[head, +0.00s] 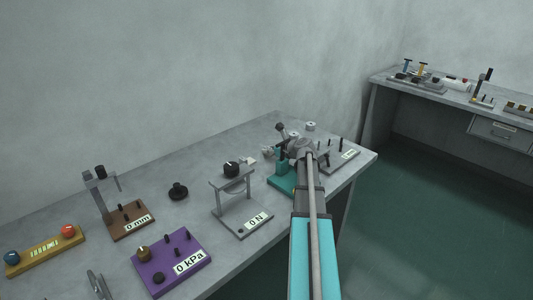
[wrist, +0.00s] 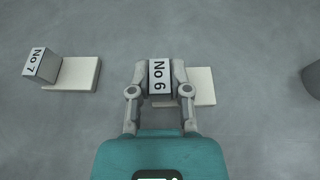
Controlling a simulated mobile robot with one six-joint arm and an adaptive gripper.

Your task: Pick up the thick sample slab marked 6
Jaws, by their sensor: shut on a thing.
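The slab marked No 6 (wrist: 159,76) is in the wrist view, a dark block with a white label on its top face. My gripper (wrist: 159,80) has its two fingers closed against the left and right sides of this slab. A flat cream plate (wrist: 205,86) lies under or behind it and shows to its right; I cannot tell whether the slab touches it. In the head view my arm reaches to the far part of the bench, and its end hides the slab.
A block marked No 7 (wrist: 41,65) stands by another cream plate (wrist: 82,73) at the left. A dark round object (wrist: 312,80) is at the right edge. On the bench (head: 80,205) stand a 0 N stand (head: 232,205), a purple 0 kPa box (head: 172,264) and a 0 mm stand (head: 128,218).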

